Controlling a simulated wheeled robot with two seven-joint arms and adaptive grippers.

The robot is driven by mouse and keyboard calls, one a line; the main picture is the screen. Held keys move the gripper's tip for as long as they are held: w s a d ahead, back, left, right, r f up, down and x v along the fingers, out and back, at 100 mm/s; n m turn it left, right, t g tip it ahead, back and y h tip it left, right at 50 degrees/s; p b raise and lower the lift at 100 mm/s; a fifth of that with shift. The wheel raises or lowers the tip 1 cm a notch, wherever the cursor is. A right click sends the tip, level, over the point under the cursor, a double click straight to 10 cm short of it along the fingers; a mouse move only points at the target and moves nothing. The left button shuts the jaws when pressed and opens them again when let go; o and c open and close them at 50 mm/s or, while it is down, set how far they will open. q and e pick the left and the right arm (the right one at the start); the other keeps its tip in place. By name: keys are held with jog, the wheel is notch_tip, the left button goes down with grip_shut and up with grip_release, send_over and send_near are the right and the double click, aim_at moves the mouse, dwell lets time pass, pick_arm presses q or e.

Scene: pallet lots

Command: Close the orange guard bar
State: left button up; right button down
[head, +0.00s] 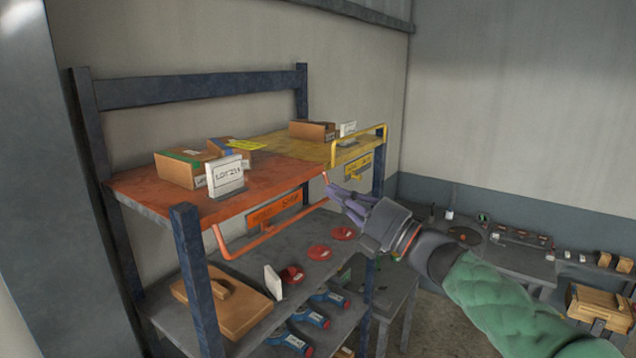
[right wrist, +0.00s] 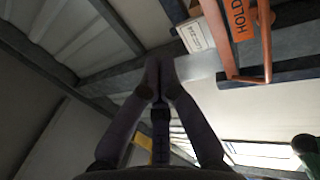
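The orange guard bar (head: 268,238) is a thin U-shaped rail hanging low along the front of the orange half of the upper shelf (head: 262,183). An orange hold label (head: 275,213) is on that shelf's front edge. My right gripper (head: 331,189) is at the right end of the bar, with its fingers pointing left. In the right wrist view the fingertips (right wrist: 160,62) are together with nothing visible between them. The bar (right wrist: 265,45) shows there to the right of the fingers, apart from them. Whether the gripper touches the bar in the head view is unclear. My left gripper is out of view.
A yellow guard bar (head: 360,139) stands raised at the yellow shelf half. Cartons (head: 186,168) and a white lot card (head: 225,176) stand on the orange half. A bench (head: 505,253) stands at right.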

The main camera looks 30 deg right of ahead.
jog(key=s+d+f+m+t+h+b, duration=0.1)
jog(key=d+f+m+h+b, duration=0.1)
jog(key=d+m+h, duration=0.7)
jog(key=s+d+f+m+h+b, duration=0.1)
jog(key=d+f+m+h, duration=0.1)
jog(key=d+m+h, duration=0.7)
jog(key=w+d+f+m+g+y+b, duration=0.15)
jog(key=f+m+g, duration=0.25)
jog(key=f+m, duration=0.4)
jog(key=d+f+m+g+h+b, duration=0.1)
jog(key=d+f+m+g+b, duration=0.15)
jog(key=f+m, duration=0.6)
jog(key=w+a+f+m+y+b, duration=0.1)
jog(key=w+a+f+m+y, duration=0.1)
jog(key=a+f+m+y, duration=0.45)
jog(key=w+a+f+m+y+b, duration=0.25)
jog(key=a+m, duration=0.25)
jog(key=a, duration=0.4)
jog(key=w+a+r+m+t+y, duration=0.2)
jog(key=w+a+r+m+y, duration=0.1)
jog(key=r, duration=0.6)
jog(key=w+a+r+m+t+y, duration=0.3)
jog(key=a+r+m+y, duration=0.2)
jog(key=a+r, duration=0.3)
jog(key=shift+w+a+r+t+y, duration=0.2)
jog(key=shift+w+r+t+y, duration=0.15)
jog(key=shift+w, duration=0.05)
